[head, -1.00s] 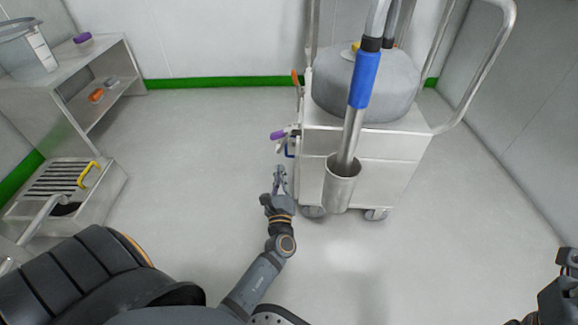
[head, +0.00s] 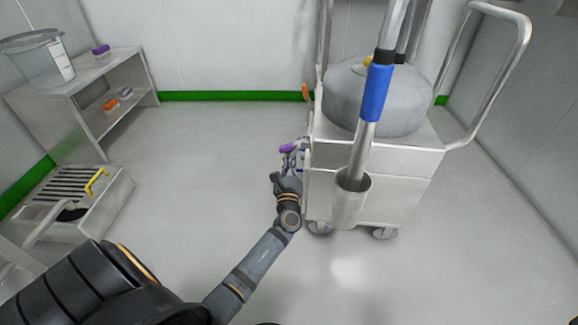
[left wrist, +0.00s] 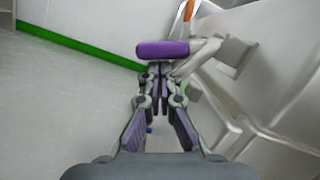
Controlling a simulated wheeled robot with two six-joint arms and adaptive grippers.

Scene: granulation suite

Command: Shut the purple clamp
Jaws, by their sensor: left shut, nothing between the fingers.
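The purple clamp shows as a purple handle (head: 287,148) on a metal lever at the left side of the cart. In the left wrist view the purple handle (left wrist: 163,49) lies crosswise just beyond my fingertips, with its pale metal arm (left wrist: 200,55) running right to a bracket on the cart. My left gripper (head: 290,160) is shut and empty, close to the handle. In the left wrist view my left gripper (left wrist: 160,72) overlaps the handle's lower edge; I cannot tell whether they touch. My right gripper is not in view.
The wheeled cart (head: 400,165) carries a grey drum (head: 375,100) and a blue-gripped pole (head: 375,93) in a metal cup (head: 350,200). An orange handle (head: 305,92) is above the clamp. A shelf (head: 140,75) and a step (head: 110,195) stand left. Floor between is clear.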

